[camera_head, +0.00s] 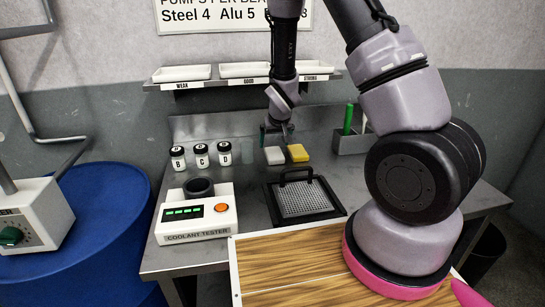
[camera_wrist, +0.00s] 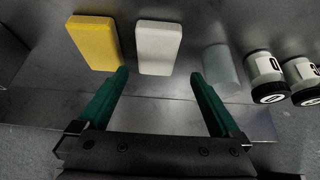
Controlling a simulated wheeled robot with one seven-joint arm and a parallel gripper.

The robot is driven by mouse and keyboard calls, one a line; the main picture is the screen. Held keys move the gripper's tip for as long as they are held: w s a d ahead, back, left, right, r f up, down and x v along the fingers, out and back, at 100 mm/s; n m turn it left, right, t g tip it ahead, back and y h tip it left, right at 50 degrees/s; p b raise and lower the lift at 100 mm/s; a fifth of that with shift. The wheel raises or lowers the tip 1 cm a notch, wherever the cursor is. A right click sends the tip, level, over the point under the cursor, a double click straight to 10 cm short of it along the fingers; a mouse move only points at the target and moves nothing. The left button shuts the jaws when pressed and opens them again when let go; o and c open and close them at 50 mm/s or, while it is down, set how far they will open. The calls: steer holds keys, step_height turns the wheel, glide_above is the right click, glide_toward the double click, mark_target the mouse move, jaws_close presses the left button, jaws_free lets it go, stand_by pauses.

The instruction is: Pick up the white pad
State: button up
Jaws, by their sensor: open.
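The white pad (camera_wrist: 159,48) is a small pale block lying flat on the metal bench, in the upper middle of the wrist view. It also shows in the head view (camera_head: 274,155), at the back of the bench. My gripper (camera_wrist: 160,78) is open and empty, with green fingers apart. In the head view my gripper (camera_head: 276,133) is above the back of the bench near the pad. I cannot tell the exact height.
A yellow pad (camera_head: 298,152) lies beside the white one. A clear cylinder (camera_wrist: 222,68) and lidded jars (camera_wrist: 266,76) stand on the other side. A mesh tray with a handle (camera_head: 305,201) and a coolant tester (camera_head: 196,218) are in front. A shelf (camera_head: 245,83) hangs behind.

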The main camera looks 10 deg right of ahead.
mark_target(274, 153)
steer(key=shift+s+d+x, duration=0.15)
steer(key=shift+x, duration=1.35)
steer(key=shift+s+d+x, duration=0.15)
steer(key=shift+x, duration=1.35)
steer(key=shift+f, duration=0.1)
steer(key=shift+f, duration=0.25)
steer(key=c, duration=1.2)
